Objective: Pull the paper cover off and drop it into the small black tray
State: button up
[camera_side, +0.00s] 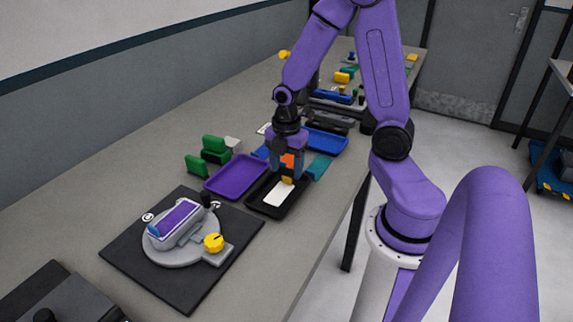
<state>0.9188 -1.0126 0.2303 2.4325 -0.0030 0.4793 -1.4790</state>
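The small black tray (258,199) lies on the table near its right edge. A white paper cover (279,194) shows flat in or just above the tray. I cannot tell whether the fingers touch or grip the paper. A block with a purple top (175,217) sits in the round grey fixture (190,248) on a dark mat, well to the left of my gripper. No white sheet shows on the block.
A purple tray (236,177) lies left of the black tray, and a blue tray (326,141) lies behind. Green blocks (214,147) stand at the left. A yellow knob (214,243) sticks up from the fixture. More items crowd the far table; bare table lies at the front right.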

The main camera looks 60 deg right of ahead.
notch_tip(320, 180, up, 18)
jog(key=shift+f, duration=0.25)
dwell(0.6)
jog(key=shift+a, duration=0.1)
jog(key=s+a+f+m, duration=0.2)
jog(key=s+a+f, duration=0.2)
jog(key=s+a, duration=0.2)
jog(key=s+a+f+m, duration=0.3)
jog(key=s+a, duration=0.4)
jog(key=s, duration=0.2)
jog(key=shift+s+a+f, duration=0.25)
jog(key=shift+s+f, duration=0.1)
